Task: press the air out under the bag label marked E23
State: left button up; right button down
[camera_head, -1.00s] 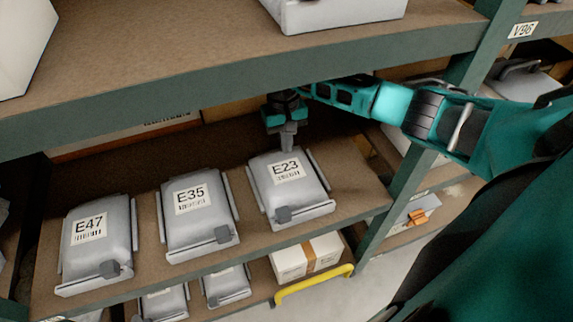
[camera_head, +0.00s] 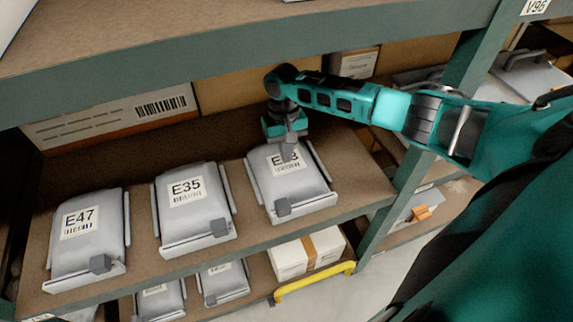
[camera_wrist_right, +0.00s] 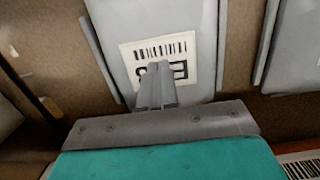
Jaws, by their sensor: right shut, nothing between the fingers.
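The bag (camera_head: 302,199) marked E23 is a grey, padded bag lying on the shelf at the right end of a row. Its white label (camera_head: 298,166) has a barcode under the number. My right gripper (camera_head: 289,156) is shut and empty, pointing down over the label and hiding the middle of its marking. In the right wrist view the shut fingertips (camera_wrist_right: 158,70) cover part of the label (camera_wrist_right: 178,47), which appears upside down. I cannot tell whether the tips touch the label. My left gripper is not in view.
Bags marked E35 (camera_head: 196,220) and E47 (camera_head: 88,240) lie to the left on the same shelf. The upper shelf's edge (camera_head: 230,64) runs overhead. A green upright (camera_head: 405,187) stands right of the bag. Boxes stand behind the row, and a yellow handle (camera_head: 314,283) is below.

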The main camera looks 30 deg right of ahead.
jog(key=shift+f, duration=0.4)
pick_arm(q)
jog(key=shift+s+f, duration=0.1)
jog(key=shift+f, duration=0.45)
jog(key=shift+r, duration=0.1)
pick_arm(e)
jog(key=shift+s+f+b, duration=0.1)
jog(key=shift+f+b, duration=0.95)
jog(key=shift+f, duration=0.9)
jog(key=shift+r, duration=0.15)
jog(key=shift+w+d+r+b, duration=0.15)
jog(key=shift+w+r+b, duration=0.05)
jog(key=shift+w, duration=0.55)
jog(key=shift+w+d+r+b, duration=0.1)
jog(key=shift+w+r+b, duration=0.1)
jog(key=shift+w, duration=0.5)
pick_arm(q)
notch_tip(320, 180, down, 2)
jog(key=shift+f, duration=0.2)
pick_arm(e)
jog(key=shift+d+r, duration=0.1)
jog(key=shift+r, duration=0.05)
